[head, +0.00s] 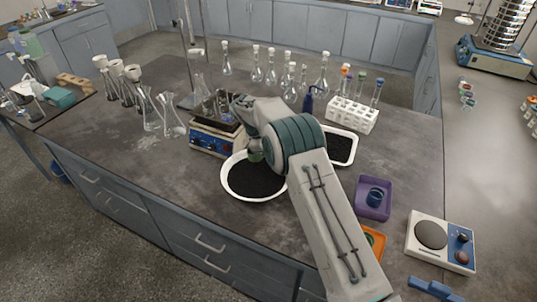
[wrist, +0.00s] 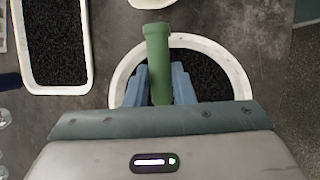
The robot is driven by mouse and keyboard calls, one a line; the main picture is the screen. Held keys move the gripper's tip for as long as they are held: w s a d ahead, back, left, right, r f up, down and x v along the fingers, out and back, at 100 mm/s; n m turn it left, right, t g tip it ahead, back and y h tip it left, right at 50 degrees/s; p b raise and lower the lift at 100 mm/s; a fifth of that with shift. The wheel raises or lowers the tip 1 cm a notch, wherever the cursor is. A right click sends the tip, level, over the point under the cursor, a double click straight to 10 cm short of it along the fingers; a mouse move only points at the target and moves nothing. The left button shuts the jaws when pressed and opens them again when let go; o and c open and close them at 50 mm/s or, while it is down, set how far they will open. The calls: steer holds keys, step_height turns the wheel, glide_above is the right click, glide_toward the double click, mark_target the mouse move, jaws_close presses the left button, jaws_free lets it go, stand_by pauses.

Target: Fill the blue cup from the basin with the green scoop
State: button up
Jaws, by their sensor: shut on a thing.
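The white basin (head: 226,181) holds black granules and stands on the bench near its front edge; its rim also shows in the wrist view (wrist: 232,62). My gripper (wrist: 159,84) is shut on the green scoop (wrist: 157,50), whose handle stands between the blue fingers over the basin. The scoop's lower end is hidden, so I cannot tell what it holds. In the head view my arm covers most of the gripper, and a bit of green (head: 255,156) shows above the granules. The blue cup (head: 375,196) stands in a purple tray (head: 372,212) to the right.
A white tray of black granules (head: 352,136) lies behind my arm. A hotplate with blue front (head: 210,143) stands left of the basin, and another (head: 432,234) at right. A white tube rack (head: 351,115) and several flasks stand behind. An orange tray (head: 378,239) is partly hidden by my arm.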

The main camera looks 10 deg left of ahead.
steer(key=s+d+f, duration=0.1)
steer(key=s+d, duration=0.2)
steer(key=d, duration=4.6)
steer(key=w+a+r+n+h+b, duration=0.1)
steer(key=a+h+b, duration=0.5)
steer(key=h, duration=0.4)
steer(key=w+a+r+n+h+b, duration=0.1)
steer(key=a+n+h+b, duration=0.1)
steer(key=a+h+b, duration=0.5)
steer(key=shift+w+a+r+g+h+b, duration=0.15)
steer(key=shift+w+r+g+h+b, duration=0.2)
steer(key=shift+h+b, duration=1.15)
steer(key=shift+h+p, duration=0.4)
